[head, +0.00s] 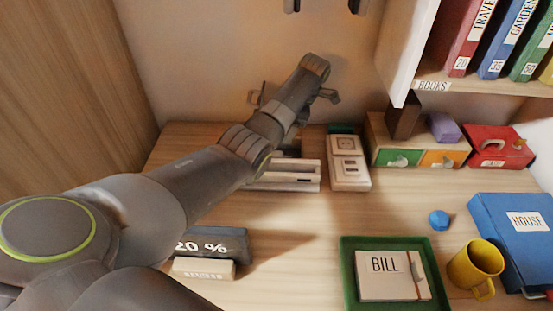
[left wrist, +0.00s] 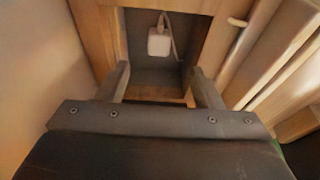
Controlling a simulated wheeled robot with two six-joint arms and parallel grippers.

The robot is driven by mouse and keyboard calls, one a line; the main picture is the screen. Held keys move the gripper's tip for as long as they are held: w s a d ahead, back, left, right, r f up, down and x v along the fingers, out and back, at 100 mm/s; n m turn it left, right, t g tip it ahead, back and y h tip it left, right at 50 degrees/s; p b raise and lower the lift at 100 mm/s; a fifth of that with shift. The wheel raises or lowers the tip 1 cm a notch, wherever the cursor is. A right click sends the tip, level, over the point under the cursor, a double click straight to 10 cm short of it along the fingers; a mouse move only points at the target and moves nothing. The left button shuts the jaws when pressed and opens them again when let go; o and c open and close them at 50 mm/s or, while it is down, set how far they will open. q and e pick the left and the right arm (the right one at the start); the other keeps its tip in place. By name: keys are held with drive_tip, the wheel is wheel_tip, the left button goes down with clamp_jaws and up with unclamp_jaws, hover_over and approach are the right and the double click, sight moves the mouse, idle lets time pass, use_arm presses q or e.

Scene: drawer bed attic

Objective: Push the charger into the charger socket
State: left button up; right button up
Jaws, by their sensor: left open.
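The white charger (left wrist: 160,42) shows in the left wrist view. It sits in a dark, wood-framed recess, with a pale cable beside it. My left gripper (left wrist: 160,76) is open, its two fingers spread below and to either side of the charger, with nothing between them. In the head view my left gripper (head: 293,96) is over the back of the desk near the wall, and my arm hides the charger. My right gripper is not in view.
A pale slotted holder (head: 284,184) lies beside the socket block. Small drawers (head: 391,157) and a red box (head: 499,151) stand at the right, under a bookshelf (head: 491,86). A green tray (head: 350,268) and yellow mug (head: 474,264) are in front. The middle desk area is clear.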

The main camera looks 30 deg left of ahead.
use_arm(q)
hover_over(278, 154)
drive_tip(key=d, duration=0.2)
drive_tip(key=f, duration=0.5)
drive_tip(key=shift+w+a, duration=0.1)
drive_tip(key=shift+w, duration=0.25)
drive_tip(key=x, duration=0.3)
drive_tip(key=b+x, duration=0.1)
drive_tip(key=x, duration=0.1)
drive_tip(key=shift+a, duration=0.35)
drive_tip(key=shift+c, duration=0.4)
drive_tip(key=c, duration=0.9)
